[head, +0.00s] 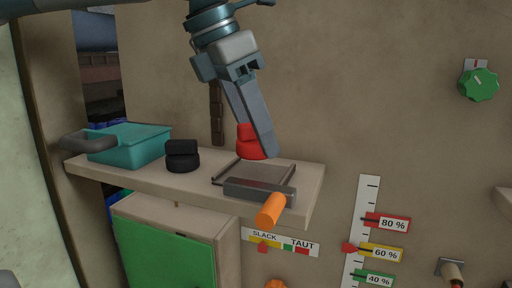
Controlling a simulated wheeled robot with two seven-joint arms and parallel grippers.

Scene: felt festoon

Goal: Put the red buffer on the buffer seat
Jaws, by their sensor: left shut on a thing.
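The red buffer (247,143) is a rounded, two-lobed piece at the back of the shelf, behind the grey fixture. My left gripper (257,148) comes down from above and is shut on it; the near finger hides its right part. I cannot tell whether the buffer's underside touches the shelf. The grey fixture (258,190) has a flat bed, thin side rails, a front bar and an orange handle (271,208). I cannot tell for certain which part is the buffer seat. My right gripper is not in view.
On the shelf (140,178), a black two-lobed piece (182,156) stands left of the fixture, and a teal box (130,145) with a dark handle stands farther left. Below are a green-doored cabinet (165,255) and a SLACK/TAUT gauge (281,243). A percent scale (363,230) is at right.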

